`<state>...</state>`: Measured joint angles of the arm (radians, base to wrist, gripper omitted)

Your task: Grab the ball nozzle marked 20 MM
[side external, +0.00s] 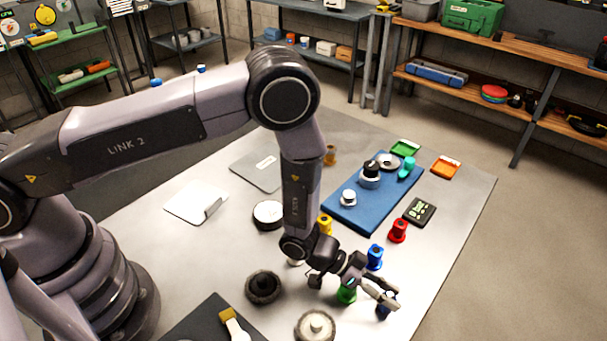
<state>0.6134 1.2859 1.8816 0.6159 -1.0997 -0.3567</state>
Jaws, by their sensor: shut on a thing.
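My gripper (388,301) is low over the front right of the metal table. It is shut on a small dark blue nozzle (383,312), mostly hidden by the fingers. A green nozzle (346,295) stands just left, partly covered by my wrist. A bright blue nozzle (374,257) and a red nozzle (398,231) stand behind the gripper. A yellow nozzle (325,225) is beside my forearm. The size marks on the nozzles are too small to read, so I cannot tell which is 20 MM.
A blue mat (345,215) holds several parts, with a black meter (420,211) to its right. Round brushes (263,286) (315,326) lie left of the gripper. A dark board (200,325) with a brush is at the front. The table's right edge is clear.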

